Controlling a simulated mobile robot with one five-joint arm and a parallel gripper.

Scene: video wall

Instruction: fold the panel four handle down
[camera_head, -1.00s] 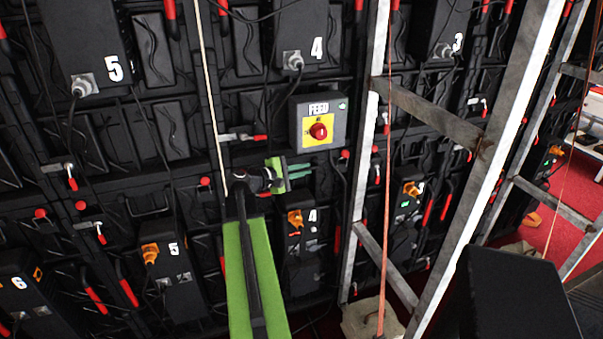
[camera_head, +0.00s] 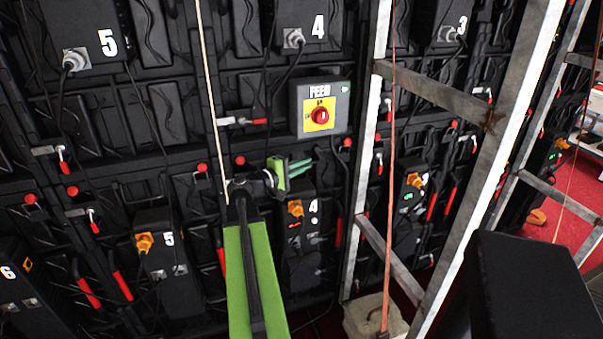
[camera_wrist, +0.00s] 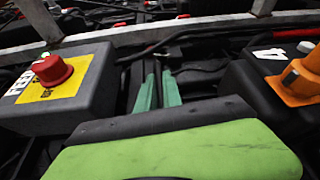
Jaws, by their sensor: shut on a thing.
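My gripper (camera_head: 298,166) is just below the FEED box and above the lower box marked 4 (camera_head: 302,250). In the wrist view, its green fingers (camera_wrist: 158,92) stand close together around a dark narrow part that I cannot make out. A lever with a red tip (camera_head: 258,121) lies level to the left of the FEED box, clear of the fingers. A red grip (camera_head: 338,233) hangs upright to the right of the lower box 4; it also shows in the wrist view (camera_wrist: 296,33). I cannot tell which is the panel four handle.
The FEED box (camera_head: 337,121) with a red knob stands close above the fingers. An orange plug (camera_wrist: 302,78) sticks out of box 4. A metal frame (camera_head: 371,140) and a red rope (camera_head: 391,180) stand to the right. Cables hang over the panels.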

